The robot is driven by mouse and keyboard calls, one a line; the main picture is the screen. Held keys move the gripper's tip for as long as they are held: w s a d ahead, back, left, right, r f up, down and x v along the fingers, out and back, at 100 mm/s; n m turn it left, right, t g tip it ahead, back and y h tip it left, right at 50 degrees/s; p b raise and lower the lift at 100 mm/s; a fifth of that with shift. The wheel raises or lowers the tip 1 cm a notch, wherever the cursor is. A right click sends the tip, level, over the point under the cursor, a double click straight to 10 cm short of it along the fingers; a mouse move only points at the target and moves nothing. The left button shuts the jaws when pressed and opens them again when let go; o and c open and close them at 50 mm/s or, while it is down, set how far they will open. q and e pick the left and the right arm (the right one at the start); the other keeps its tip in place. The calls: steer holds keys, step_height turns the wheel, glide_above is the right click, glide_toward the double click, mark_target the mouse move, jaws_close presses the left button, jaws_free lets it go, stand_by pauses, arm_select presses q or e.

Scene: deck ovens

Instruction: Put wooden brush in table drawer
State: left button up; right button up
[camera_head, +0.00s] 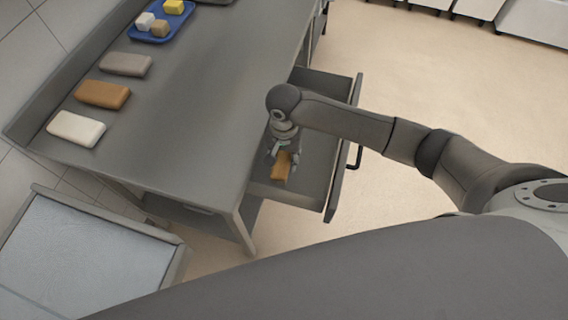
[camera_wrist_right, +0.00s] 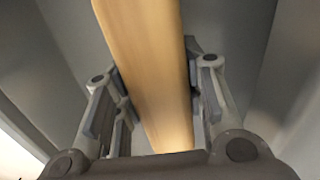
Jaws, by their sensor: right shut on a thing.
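The wooden brush (camera_head: 281,167) is a tan wooden piece inside the open table drawer (camera_head: 316,150). In the right wrist view the brush (camera_wrist_right: 148,60) runs lengthwise between the fingers. My right gripper (camera_head: 284,160) reaches down into the drawer and is shut on the brush. In the right wrist view the two fingers of the gripper (camera_wrist_right: 158,100) flank the brush on both sides. Whether the brush touches the drawer floor I cannot tell. My left gripper is not in view.
The grey metal table (camera_head: 190,90) carries a white block (camera_head: 76,129), a brown block (camera_head: 102,95), a grey-beige block (camera_head: 126,64) and a blue tray (camera_head: 162,36) with small blocks. A grey-topped unit (camera_head: 85,255) stands at the lower left. Open floor (camera_head: 450,100) lies to the right.

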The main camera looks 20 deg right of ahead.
steer(key=shift+f, duration=0.3)
step_height(320, 180, down, 3)
steer(key=shift+r+p, duration=0.1)
steer(key=shift+p, duration=0.5)
steer(key=shift+f, duration=0.55)
steer(key=shift+f, duration=0.15)
steer(key=shift+f, duration=0.15)
steer(key=o, duration=1)
